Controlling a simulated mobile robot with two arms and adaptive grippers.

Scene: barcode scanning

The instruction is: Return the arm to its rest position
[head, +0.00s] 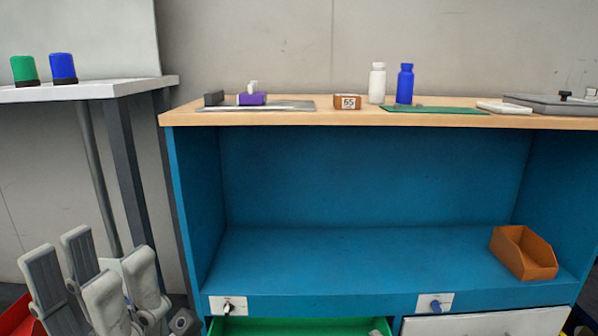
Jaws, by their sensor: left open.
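My left gripper (90,264) is at the lower left of the head view, with its grey padded fingers pointing up and spread apart. Nothing shows between the fingers. It is in front of the white side table's legs, to the left of the blue workbench (365,180), and below the bench top. Most of my left arm is below the picture edge. My right gripper is not in view.
On the wooden bench top stand a white bottle (377,84) and a blue bottle (405,85). An orange bin (523,254) sits on the shelf. A green drawer (290,327) shows below.

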